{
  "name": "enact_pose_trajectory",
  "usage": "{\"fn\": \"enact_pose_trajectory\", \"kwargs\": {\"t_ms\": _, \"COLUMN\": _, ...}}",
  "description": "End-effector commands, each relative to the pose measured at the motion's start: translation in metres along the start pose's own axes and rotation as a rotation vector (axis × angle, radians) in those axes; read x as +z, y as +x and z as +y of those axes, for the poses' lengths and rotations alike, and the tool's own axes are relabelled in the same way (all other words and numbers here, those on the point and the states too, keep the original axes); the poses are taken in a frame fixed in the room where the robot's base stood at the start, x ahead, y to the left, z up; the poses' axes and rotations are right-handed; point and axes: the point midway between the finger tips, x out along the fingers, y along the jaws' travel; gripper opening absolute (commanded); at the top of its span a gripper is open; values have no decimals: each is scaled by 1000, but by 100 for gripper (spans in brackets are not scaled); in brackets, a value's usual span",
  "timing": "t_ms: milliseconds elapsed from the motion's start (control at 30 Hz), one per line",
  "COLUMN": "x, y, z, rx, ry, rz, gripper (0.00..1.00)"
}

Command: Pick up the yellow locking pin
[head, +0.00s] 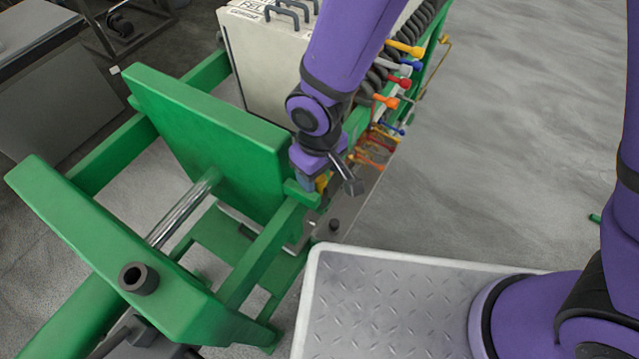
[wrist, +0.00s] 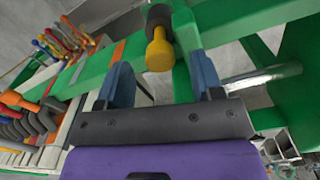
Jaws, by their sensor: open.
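The yellow locking pin (wrist: 158,52) shows in the wrist view as a short yellow knob with a dark collar, at the green frame. In the head view a small yellow part, likely this pin (head: 321,183), shows beside my gripper, mostly hidden by it. My gripper (wrist: 161,68) is open, with one blue finger to the left of the pin and one to the right. The pin lies between the finger directions near the tips, and I see gaps on both sides. I cannot tell how far ahead of the fingertips it is.
A green press frame (head: 200,130) with a steel rod (head: 180,210) stands around the gripper. A row of coloured handles (head: 390,97) and black hoses lies beyond it. A cream plate (head: 265,55) stands behind. Open grey floor (head: 520,120) is at the right.

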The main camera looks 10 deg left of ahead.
Motion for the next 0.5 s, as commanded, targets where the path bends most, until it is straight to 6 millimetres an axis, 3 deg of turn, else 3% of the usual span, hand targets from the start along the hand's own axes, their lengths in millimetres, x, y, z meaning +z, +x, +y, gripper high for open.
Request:
{"fn": "enact_pose_trajectory", "kwargs": {"t_ms": 133, "x": 0, "y": 11, "z": 0, "rx": 0, "ry": 0, "rz": -1, "gripper": 61}}
{"fn": "enact_pose_trajectory", "kwargs": {"t_ms": 367, "x": 0, "y": 12, "z": 0, "rx": 0, "ry": 1, "rz": 1, "gripper": 61}}
{"fn": "enact_pose_trajectory", "kwargs": {"t_ms": 500, "x": 0, "y": 12, "z": 0, "rx": 0, "ry": 1, "rz": 1, "gripper": 33}}
